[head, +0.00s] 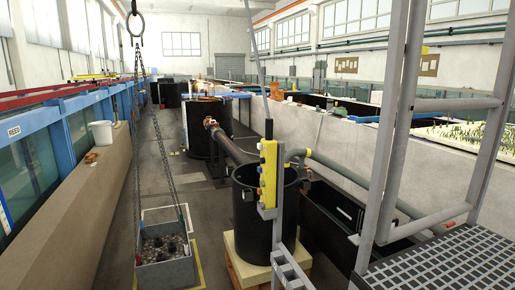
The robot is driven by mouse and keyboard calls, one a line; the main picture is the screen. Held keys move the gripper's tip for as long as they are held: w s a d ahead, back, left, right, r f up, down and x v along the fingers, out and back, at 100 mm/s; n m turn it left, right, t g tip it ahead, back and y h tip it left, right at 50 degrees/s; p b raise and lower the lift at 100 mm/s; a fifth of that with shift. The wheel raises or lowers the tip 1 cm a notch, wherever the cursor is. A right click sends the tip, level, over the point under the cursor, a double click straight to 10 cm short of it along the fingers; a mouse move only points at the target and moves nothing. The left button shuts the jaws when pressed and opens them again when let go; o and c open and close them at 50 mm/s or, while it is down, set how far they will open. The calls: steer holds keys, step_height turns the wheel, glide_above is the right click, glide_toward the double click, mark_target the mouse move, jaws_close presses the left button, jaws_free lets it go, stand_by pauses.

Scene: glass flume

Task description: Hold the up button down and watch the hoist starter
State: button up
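A yellow push-button pendant (268,172) hangs upright on a grey cable in the middle of the head view, in front of a black tank. Several small buttons run down its left side. They are too small to tell which one is the up button or whether any is pressed. I cannot pick out the hoist starter for sure. A hoist hook (136,22) at upper left carries chains down to a grey skip (167,272) filled with stones. I cannot tell whether the skip touches the floor. My gripper is not in view.
A black round tank (248,225) stands on a pale wooden base (245,268) behind the pendant. A grey metal frame (395,140) and grating (455,268) fill the right foreground. Blue-framed glass flumes (35,165) line the left. The aisle floor (175,180) between is partly clear.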

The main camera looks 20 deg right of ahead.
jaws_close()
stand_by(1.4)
